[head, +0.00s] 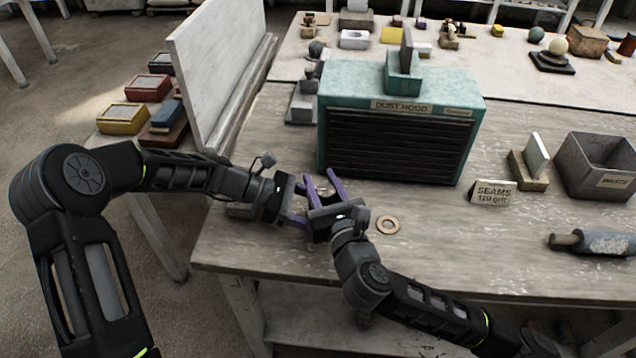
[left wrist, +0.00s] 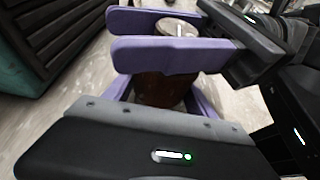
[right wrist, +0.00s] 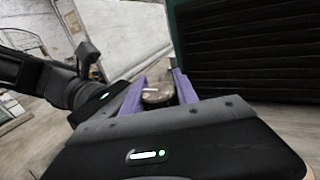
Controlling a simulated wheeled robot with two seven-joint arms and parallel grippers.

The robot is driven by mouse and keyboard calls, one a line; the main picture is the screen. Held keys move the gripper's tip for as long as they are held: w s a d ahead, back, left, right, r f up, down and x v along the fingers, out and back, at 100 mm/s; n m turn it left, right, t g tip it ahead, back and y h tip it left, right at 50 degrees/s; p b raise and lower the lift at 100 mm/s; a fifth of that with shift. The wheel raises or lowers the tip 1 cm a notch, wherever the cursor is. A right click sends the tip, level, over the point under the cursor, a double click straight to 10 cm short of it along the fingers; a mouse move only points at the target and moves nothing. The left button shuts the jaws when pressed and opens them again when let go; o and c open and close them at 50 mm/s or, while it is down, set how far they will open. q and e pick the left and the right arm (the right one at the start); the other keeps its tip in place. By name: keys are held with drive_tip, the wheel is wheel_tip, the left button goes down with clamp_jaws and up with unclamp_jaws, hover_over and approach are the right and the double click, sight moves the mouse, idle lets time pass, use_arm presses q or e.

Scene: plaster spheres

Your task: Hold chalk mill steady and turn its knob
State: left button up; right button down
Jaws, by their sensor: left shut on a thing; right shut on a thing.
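The chalk mill is a small upright brown cylinder with a pale round top; its dark body (left wrist: 160,92) shows in the left wrist view. Its knob (right wrist: 157,94) shows in the right wrist view as a disc with a small light mark. My left gripper (head: 296,214) is shut on the mill's body, low down. My right gripper (head: 321,181) is shut on the knob from above, its purple fingers (right wrist: 157,88) on either side of it. In the head view the grippers hide most of the mill.
The teal dust hood (head: 345,95) stands close behind the grippers. A wooden ring (head: 387,225) lies just right of my right gripper. A pale upright panel (head: 215,75) stands at left.

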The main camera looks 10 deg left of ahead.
drive_tip(key=shift+w+d+r+m+t+h, duration=0.1)
drive_tip(key=shift+d+m+t+h, duration=0.15)
drive_tip(key=shift+m+h, duration=0.65)
drive_tip(key=shift+d+m+t+h, duration=0.1)
drive_tip(key=shift+m+t+h, duration=0.35)
drive_tip(key=shift+h, duration=0.75)
drive_tip(key=c, duration=0.9)
unclamp_jaws()
drive_tip(key=shift+w+n+y, duration=0.1)
drive_tip(key=shift+n+y, duration=0.15)
drive_tip(key=shift+y, duration=0.05)
